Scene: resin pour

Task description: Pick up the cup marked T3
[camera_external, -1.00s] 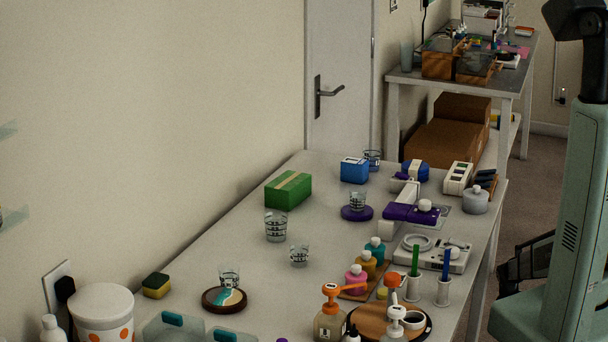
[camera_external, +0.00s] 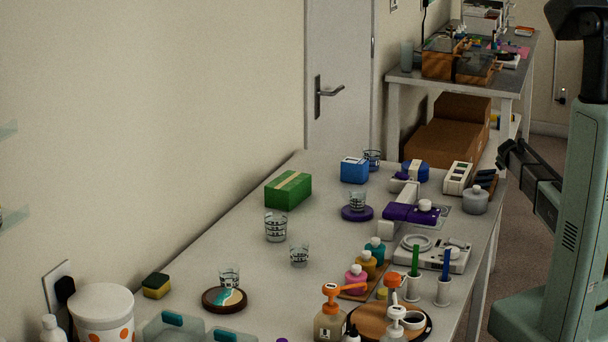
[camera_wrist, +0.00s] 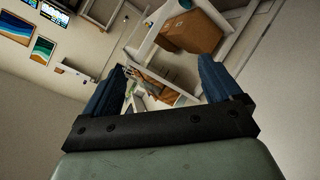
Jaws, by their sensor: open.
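Several clear cups with dark markings stand on the workbench (camera_external: 215,262) in the external view. One cup (camera_external: 276,228) stands mid-bench and a smaller cup (camera_external: 300,256) is in front of it. The markings are too small to read, so I cannot tell which is T3. My gripper (camera_wrist: 160,82) is open and empty, its two blue fingers apart. It is off the bench's right side, away from all cups.
A green box (camera_external: 288,190) and a blue box (camera_external: 354,170) stand toward the back. Bare bench surrounds the mid-bench cups. A second table (camera_external: 400,78) stands behind.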

